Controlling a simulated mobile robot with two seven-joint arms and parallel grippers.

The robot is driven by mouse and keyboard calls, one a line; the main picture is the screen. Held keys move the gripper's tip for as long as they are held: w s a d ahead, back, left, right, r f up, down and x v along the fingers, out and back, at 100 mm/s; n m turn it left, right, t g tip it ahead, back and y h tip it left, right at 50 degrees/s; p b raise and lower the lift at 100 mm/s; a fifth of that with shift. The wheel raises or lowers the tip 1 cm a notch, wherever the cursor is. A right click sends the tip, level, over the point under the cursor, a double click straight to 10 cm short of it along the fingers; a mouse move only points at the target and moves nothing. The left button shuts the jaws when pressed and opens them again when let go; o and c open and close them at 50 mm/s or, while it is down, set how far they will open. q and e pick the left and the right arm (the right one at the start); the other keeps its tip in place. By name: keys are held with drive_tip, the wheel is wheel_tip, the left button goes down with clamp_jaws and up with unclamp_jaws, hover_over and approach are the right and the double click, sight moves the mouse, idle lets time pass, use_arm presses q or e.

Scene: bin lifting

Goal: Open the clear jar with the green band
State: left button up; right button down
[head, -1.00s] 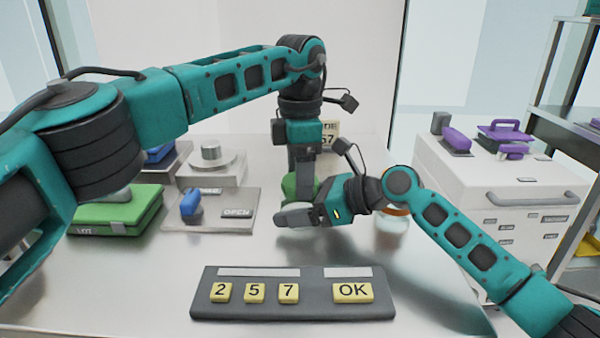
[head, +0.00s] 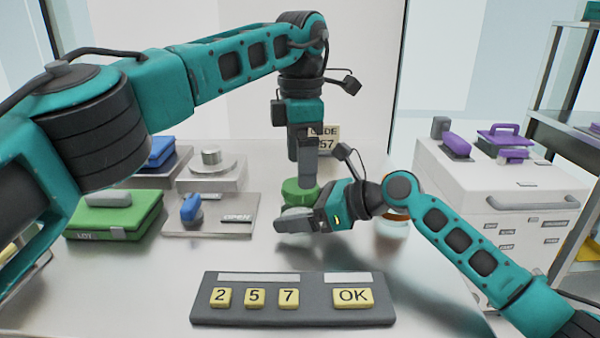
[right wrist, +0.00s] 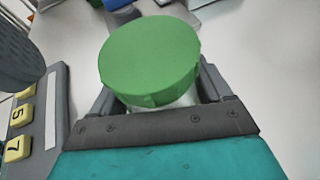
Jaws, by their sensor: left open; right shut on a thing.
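The clear jar (right wrist: 180,101) is topped by a round green lid (right wrist: 148,62), which also shows in the head view (head: 298,190). My right gripper (head: 290,222) is shut on the jar's body below the lid, with a finger on either side in the right wrist view. The jar's body is mostly hidden by that gripper and the lid. The lid sits on the jar. My left gripper (head: 304,170) is open, pointing down just above and behind the lid; the exact gap cannot be told.
A keypad (head: 292,312) lies in front. At left are a green box (head: 110,220), a panel with a blue handle (head: 235,205) and a grey weighing device (head: 212,175). An orange-banded jar (head: 392,228) stands behind my right arm. A white cabinet (head: 500,195) is at right.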

use_arm(q)
drive_tip(key=shift+r, duration=0.35)
drive_tip(key=shift+c, duration=0.4)
drive_tip(key=shift+r+m, duration=1.1)
drive_tip(key=shift+r, duration=0.5)
drive_tip(key=shift+f, duration=3.95)
drive_tip(key=c, duration=1.1)
drive_tip(key=o, duration=1.2)
drive_tip(key=shift+r, duration=0.1)
